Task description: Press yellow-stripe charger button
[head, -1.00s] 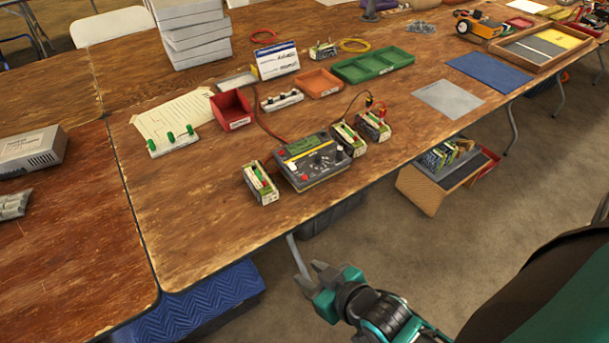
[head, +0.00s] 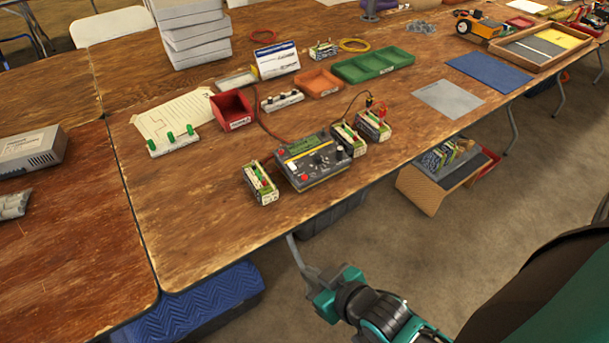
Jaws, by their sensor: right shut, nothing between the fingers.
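The charger (head: 314,169) is a dark grey box near the front edge of the wooden table. I cannot tell which part is the stripe's button. My right gripper (head: 308,273) is shut and empty. It is in front of the table edge, below the charger in the picture and clear of it. My left gripper is not in view.
Battery packs stand beside the charger: one at left (head: 260,184), two at right (head: 347,138) (head: 373,125). Red and black leads run behind them. A red bin (head: 232,110) and a green tray (head: 374,65) stand farther back. The table's front left is bare.

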